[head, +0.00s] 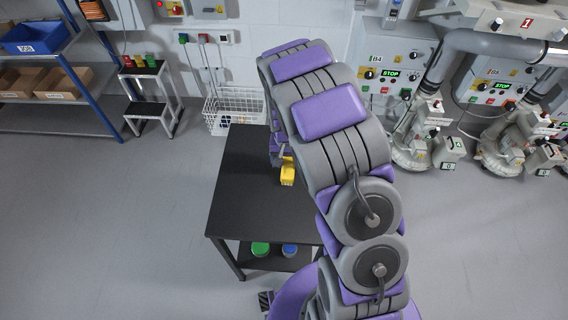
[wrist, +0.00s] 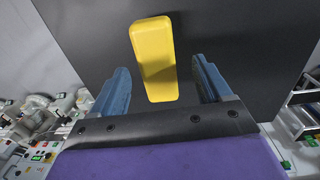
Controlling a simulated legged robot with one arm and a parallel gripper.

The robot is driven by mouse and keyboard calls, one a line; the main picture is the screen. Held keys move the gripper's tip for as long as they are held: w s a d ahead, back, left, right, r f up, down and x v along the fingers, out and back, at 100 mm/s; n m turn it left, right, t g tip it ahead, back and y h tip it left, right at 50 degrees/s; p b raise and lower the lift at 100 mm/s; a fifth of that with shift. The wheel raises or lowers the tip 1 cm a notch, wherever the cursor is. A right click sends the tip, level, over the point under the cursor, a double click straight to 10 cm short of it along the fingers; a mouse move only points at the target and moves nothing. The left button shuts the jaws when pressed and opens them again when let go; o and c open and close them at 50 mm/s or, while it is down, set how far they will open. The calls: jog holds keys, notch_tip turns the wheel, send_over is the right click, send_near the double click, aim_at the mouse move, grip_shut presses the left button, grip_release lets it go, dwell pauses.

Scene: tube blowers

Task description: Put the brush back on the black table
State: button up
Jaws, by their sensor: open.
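The black table (head: 240,205) stands in the middle of the head view, and its dark top (wrist: 230,35) fills the upper part of the wrist view. A yellow block-shaped thing (head: 288,172), which looks like the brush, is at the tabletop. In the wrist view the yellow brush (wrist: 154,60) lies between and beyond my two blue fingers, with gaps on both sides. My gripper (wrist: 160,85) is open. In the head view my arm hides the right part of the table, and most of the gripper is hidden behind it.
A green lid (head: 260,249) and a blue lid (head: 290,250) sit on the table's lower shelf. A white wire basket (head: 233,112) is behind the table. Machines (head: 400,85) line the back right. The floor to the left is clear.

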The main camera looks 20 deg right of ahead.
aim_at(291, 164)
jog(key=r, duration=0.2)
jog(key=d+r, duration=0.1)
jog(key=r, duration=0.1)
jog(key=r+p, duration=0.1)
jog(key=shift+w+d+r, duration=0.1)
jog(key=shift+d+r, duration=0.15)
jog(key=shift+r, duration=0.15)
jog(key=s+r, duration=1.1)
jog(key=r, duration=0.3)
jog(key=s+r+n, duration=0.1)
jog(key=s+r, duration=0.2)
jog(key=s, duration=0.8)
jog(key=s+a+r+n+g, duration=0.1)
jog(key=s+r, duration=0.3)
jog(key=s, duration=0.8)
jog(key=shift+s+a+n+g+p, duration=0.2)
jog(key=shift+n+g+p, duration=0.15)
jog(key=shift+n, duration=0.45)
